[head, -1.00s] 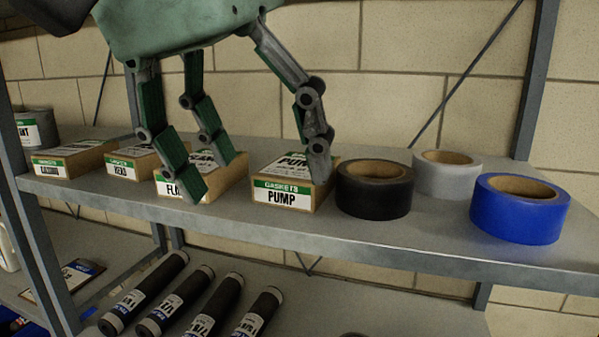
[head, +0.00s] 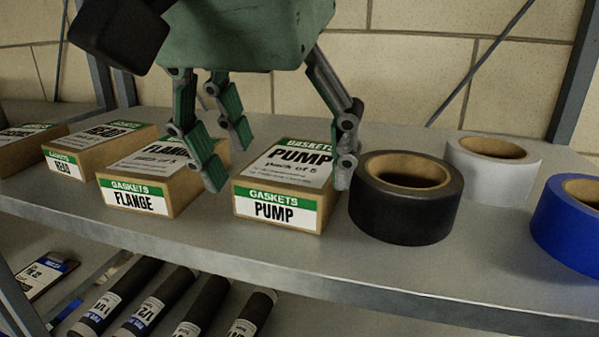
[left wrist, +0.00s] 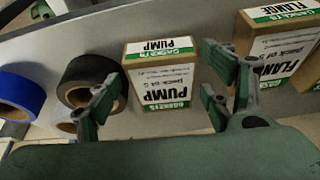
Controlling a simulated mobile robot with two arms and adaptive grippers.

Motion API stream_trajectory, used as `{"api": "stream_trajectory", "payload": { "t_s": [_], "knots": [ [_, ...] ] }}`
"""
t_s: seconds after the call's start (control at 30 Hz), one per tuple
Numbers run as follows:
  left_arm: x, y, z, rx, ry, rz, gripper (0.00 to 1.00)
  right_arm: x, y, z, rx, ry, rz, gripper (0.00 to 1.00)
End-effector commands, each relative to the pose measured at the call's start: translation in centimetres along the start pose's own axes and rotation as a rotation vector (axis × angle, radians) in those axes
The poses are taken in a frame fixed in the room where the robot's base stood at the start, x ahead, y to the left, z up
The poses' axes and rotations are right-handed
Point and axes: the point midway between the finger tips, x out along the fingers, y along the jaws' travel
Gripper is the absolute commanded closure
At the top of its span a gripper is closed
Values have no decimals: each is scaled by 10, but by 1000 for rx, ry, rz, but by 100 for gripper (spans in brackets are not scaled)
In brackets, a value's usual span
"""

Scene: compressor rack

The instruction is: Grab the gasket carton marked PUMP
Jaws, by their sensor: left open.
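The gasket carton marked PUMP (head: 285,190) sits on the shelf, a small brown box with a green and white label on its front and top. It also shows in the left wrist view (left wrist: 160,75), between the open fingers. My left gripper (head: 280,180) is open, its fingers spread to either side of the PUMP carton, with one finger near the black tape roll. I cannot tell whether any finger touches the carton. The carton marked FLANGE (head: 145,190) stands to its left, with a gap between. My right gripper is not in view.
A black tape roll (head: 407,205) stands close to the right of the PUMP carton. A grey roll (head: 492,175) and a blue roll (head: 570,225) are farther right. A HEAD carton (head: 95,150) is at left. Dark labelled tubes (head: 160,300) lie on the shelf below.

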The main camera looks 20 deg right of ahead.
Motion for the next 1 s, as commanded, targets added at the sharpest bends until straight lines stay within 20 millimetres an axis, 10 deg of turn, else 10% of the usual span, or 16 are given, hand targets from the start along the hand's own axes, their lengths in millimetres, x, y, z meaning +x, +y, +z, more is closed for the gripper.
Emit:
{"api": "stream_trajectory", "payload": {
  "t_s": [0.4,0.8,1.0],
  "knots": [
    [23,0,0,-1,0,2,27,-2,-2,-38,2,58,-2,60],
    [23,0,0,0,0,2,60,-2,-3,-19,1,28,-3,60],
    [23,0,0,0,1,2,61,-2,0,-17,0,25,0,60]
  ]
}}
